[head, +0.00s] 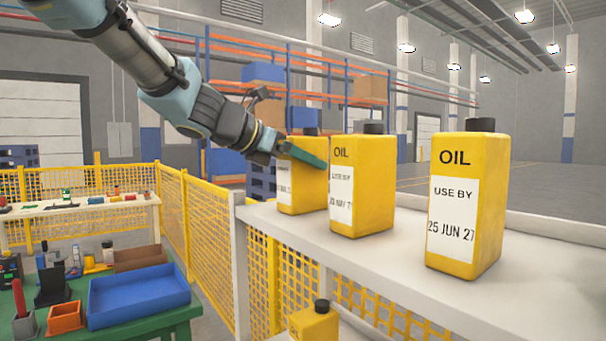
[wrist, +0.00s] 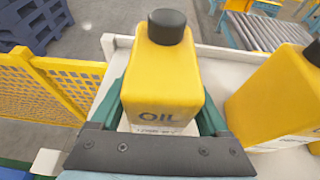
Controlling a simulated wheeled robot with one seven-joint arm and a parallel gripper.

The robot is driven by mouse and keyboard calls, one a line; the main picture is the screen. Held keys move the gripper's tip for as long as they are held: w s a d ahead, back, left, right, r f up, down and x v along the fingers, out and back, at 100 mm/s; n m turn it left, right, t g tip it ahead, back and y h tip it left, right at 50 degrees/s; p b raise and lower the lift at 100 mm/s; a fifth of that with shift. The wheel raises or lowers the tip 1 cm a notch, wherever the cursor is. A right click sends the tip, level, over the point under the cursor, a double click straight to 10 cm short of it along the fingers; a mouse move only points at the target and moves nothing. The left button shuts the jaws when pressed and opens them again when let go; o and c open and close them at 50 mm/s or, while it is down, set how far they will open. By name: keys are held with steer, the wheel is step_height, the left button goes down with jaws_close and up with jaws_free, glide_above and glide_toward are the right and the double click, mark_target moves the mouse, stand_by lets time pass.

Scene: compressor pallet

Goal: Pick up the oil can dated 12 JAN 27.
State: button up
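The farthest yellow oil can (head: 302,190) stands upright on the white shelf, black cap up. Its date is partly covered by my gripper and too small to read surely. My gripper (head: 306,152) reaches it from the left, one green finger across its upper part. In the wrist view this can (wrist: 163,85) is between the two green fingers (wrist: 165,112), close against its sides; whether they press on it is unclear. The middle can (head: 362,190) has a date that looks like 20 MAY, year unclear. The nearest can (head: 468,200) reads 25 JUN 27.
Another yellow can (head: 314,325) stands lower, below the white shelf (head: 400,245). Yellow mesh fencing (head: 215,235) runs left of the shelf. A green table with a blue tray (head: 138,295) is at lower left. The middle can is close beside the farthest one.

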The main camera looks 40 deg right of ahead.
jaws_close()
stand_by(0.4)
steer(key=shift+r, duration=0.1)
